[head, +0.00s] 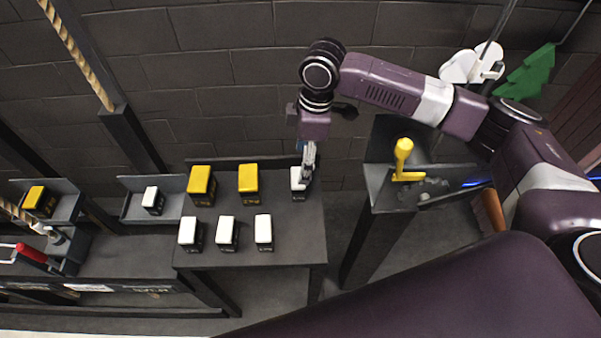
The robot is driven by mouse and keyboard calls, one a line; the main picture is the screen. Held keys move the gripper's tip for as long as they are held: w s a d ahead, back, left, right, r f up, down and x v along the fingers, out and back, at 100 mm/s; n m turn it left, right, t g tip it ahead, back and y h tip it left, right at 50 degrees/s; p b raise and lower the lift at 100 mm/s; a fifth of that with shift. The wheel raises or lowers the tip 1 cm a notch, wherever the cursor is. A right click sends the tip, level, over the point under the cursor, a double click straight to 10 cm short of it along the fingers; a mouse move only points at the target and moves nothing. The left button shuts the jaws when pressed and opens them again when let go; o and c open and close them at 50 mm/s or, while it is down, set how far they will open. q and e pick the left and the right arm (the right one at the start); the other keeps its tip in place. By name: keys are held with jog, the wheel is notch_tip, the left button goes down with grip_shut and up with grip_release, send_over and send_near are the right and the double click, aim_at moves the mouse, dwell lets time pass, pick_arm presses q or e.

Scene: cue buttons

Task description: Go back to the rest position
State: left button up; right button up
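My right arm comes in from the right, and its gripper (308,164) points down at the back right corner of the dark table (290,249). The fingertips are at or just above a white-topped button (297,179). I cannot tell whether they touch it, or whether the fingers are open or shut. Two yellow-topped buttons (201,181) (248,179) stand in the same back row. White-topped buttons (188,231) (226,230) (263,229) form the front row. My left gripper is not in view.
Left of the table, shelves hold a white-topped button (152,198) and a yellow-topped one (36,196). A red-handled lever (30,252) is at far left. A dark stand with a yellow handle (403,158) stands right of the table. A brick wall (230,80) is behind.

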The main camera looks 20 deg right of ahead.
jog(key=shift+d+r, duration=0.1)
jog(key=shift+r, duration=0.85)
